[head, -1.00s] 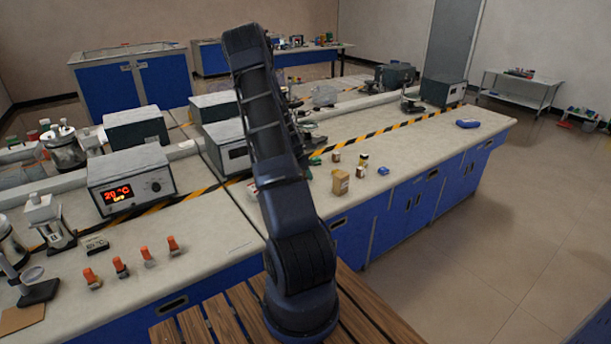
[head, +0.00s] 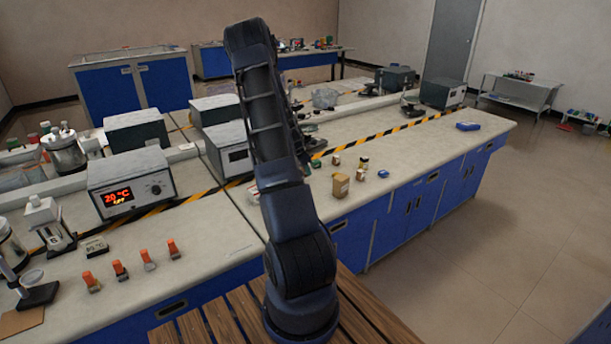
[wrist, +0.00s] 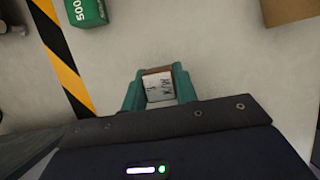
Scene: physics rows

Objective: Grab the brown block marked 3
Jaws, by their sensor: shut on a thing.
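In the wrist view, my gripper (wrist: 159,92) is shut on a small block (wrist: 159,87). The block has a brown edge and a pale top face with dark marks that I cannot read. It sits between the two green fingers, above or on the pale bench top; I cannot tell if it is lifted. In the head view my arm hides the gripper and the block.
A green item (wrist: 86,10) marked 500 lies up and left of my gripper, near the yellow-black striped tape (wrist: 62,62). A cardboard-brown box (wrist: 290,10) is at the upper right. In the head view a tan box (head: 340,186) and a blue item (head: 383,174) stand right of my arm.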

